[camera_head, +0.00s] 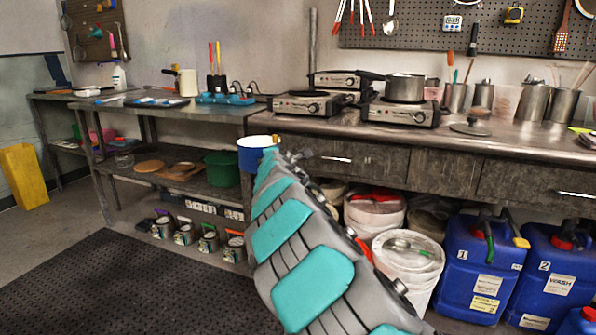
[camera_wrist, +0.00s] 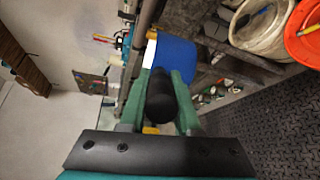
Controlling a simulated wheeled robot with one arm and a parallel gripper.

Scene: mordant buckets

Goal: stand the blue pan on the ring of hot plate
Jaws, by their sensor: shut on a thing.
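My gripper (camera_wrist: 161,84) is shut on the black handle of the blue pan (camera_wrist: 176,54), with a green finger on each side of the handle. In the head view the blue pan (camera_head: 255,156), with its white rim, shows at the far end of my arm, beside the counter's left end and a little below its top. My arm hides the gripper there. A hot plate (camera_head: 303,106) stands at the counter's left front, its dark top apparently bare. Another hot plate (camera_head: 335,79) stands behind it. A third hot plate (camera_head: 402,114) carries a steel pot (camera_head: 405,87).
A lower side table (camera_head: 185,110) with a blue power strip (camera_head: 225,98) stands left of the counter. A green bucket (camera_head: 222,170) sits on its shelf. White buckets (camera_head: 408,262) and blue canisters (camera_head: 480,268) stand under the counter. A lid (camera_head: 470,129) lies right of the pot.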

